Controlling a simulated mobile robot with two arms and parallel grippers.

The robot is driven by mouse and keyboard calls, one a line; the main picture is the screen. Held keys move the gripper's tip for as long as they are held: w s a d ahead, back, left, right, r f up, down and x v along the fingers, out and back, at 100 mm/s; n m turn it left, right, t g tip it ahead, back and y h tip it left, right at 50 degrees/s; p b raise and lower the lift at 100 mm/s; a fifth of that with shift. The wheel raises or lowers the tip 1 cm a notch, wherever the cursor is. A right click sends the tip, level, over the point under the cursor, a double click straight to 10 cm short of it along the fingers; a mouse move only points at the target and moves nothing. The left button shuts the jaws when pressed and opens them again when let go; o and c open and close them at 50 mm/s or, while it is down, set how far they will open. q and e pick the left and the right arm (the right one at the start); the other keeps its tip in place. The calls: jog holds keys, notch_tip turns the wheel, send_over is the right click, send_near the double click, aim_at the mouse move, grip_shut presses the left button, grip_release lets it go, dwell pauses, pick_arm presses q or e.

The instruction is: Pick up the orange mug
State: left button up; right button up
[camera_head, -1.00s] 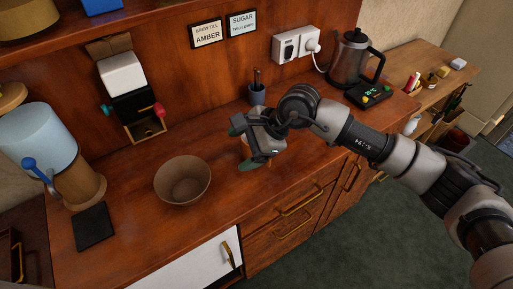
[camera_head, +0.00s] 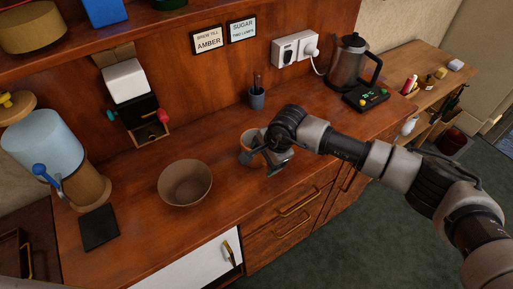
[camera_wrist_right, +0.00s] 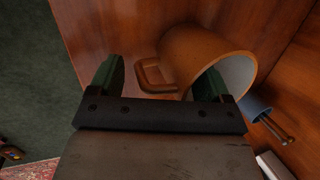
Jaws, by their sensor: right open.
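The orange mug (camera_head: 249,137) stands on the wooden counter, partly hidden behind my right gripper (camera_head: 264,158). In the right wrist view the mug (camera_wrist_right: 196,50) shows its orange outside, pale inside and its handle (camera_wrist_right: 153,77). My right gripper (camera_wrist_right: 160,82) is open there, one finger on each side of the handle. The right-hand finger overlaps the mug's rim in the picture; I cannot tell whether it touches. My left gripper is not in view.
A brown bowl (camera_head: 185,183) stands left of the mug. A blue-grey cup with utensils (camera_head: 257,99) stands behind it. A kettle (camera_head: 348,63) is at the back right, a dispenser (camera_head: 47,146) at the left. The counter between bowl and front edge is clear.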

jog(key=shift+x, duration=0.75)
jog(key=shift+a, duration=0.1)
jog(key=c, duration=1.3)
jog(key=shift+w+r, duration=0.1)
jog(key=shift+c, duration=0.7)
